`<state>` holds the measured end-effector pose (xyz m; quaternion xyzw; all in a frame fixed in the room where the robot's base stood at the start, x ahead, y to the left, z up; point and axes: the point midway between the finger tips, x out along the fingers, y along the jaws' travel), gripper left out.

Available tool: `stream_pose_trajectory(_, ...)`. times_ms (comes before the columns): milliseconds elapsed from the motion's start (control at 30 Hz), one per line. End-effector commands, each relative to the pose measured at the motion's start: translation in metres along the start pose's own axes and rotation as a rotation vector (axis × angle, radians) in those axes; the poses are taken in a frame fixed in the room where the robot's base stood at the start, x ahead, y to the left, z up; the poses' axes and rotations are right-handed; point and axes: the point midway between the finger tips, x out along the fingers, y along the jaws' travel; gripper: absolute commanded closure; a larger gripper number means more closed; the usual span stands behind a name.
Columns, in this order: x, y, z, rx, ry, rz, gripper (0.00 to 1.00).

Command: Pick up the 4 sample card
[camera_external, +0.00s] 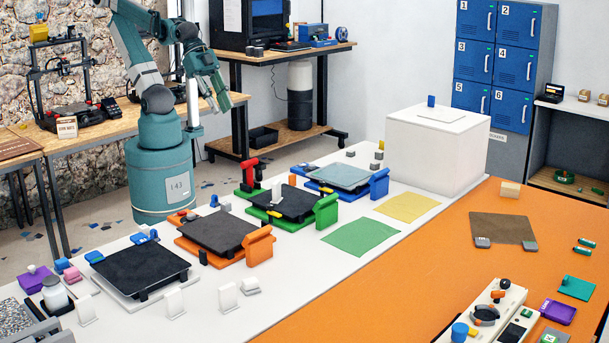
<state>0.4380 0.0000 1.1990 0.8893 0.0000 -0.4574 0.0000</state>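Several small white cards stand upright along the front edge of the white table: one at the left (86,310), one in the middle (175,302) and one further right (228,297). Another small white piece (250,286) lies beside the last one. No number is legible on any of them, so I cannot tell which is the 4 sample card. My gripper (217,104) is high above and behind the printer row, far from the cards. Its fingers look apart, with nothing between them.
Green (361,237) and yellow (408,207) sheets lie on the table. A large white box (437,155) stands at the back. The orange surface (400,290) is partly clear.

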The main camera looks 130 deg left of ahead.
Motion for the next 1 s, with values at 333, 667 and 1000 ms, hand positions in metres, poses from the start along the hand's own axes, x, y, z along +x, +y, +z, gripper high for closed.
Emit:
stream_pose_trajectory(333, 0.000, 0.000, 0.000, 0.000, 0.000, 0.000, 0.73)
stream_pose_trajectory(667, 0.000, 0.001, -0.001, 0.002, -0.001, 0.001, 0.73)
stream_pose_trajectory(1000, 0.006, 0.013, -0.025, 0.058, -0.019, 0.025, 0.73)
